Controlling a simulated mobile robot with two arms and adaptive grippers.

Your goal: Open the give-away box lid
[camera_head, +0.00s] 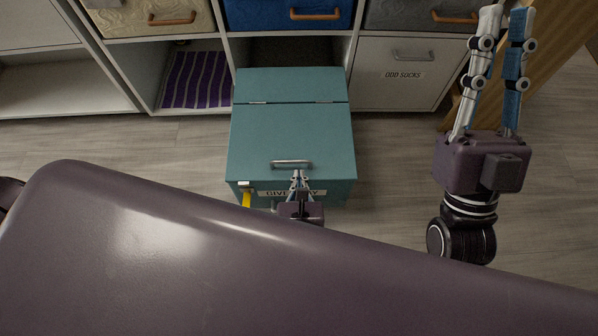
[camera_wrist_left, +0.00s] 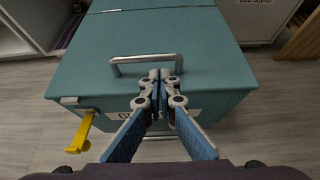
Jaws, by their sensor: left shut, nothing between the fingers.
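The teal give-away box (camera_head: 240,172) stands on the floor in front of the shelving, and its hinged lid (camera_head: 290,128) is down. A metal bar handle (camera_head: 291,163) is fixed on the lid near its front edge; it also shows in the left wrist view (camera_wrist_left: 146,58). My left gripper (camera_head: 298,174) is at the box's front edge, close to the handle. In the left wrist view its fingertips (camera_wrist_left: 159,76) are together just below the handle bar, with nothing between them. My right gripper (camera_head: 502,8) is at the upper right, away from the box, its fingers apart and empty.
A yellow piece (camera_head: 246,197) hangs at the box's front left. Shelving behind holds a purple striped mat (camera_head: 196,80), fabric drawers and a white "ODD SOCKS" drawer (camera_head: 400,85). A wooden panel (camera_head: 555,40) stands at the right. Floor beside the box is clear.

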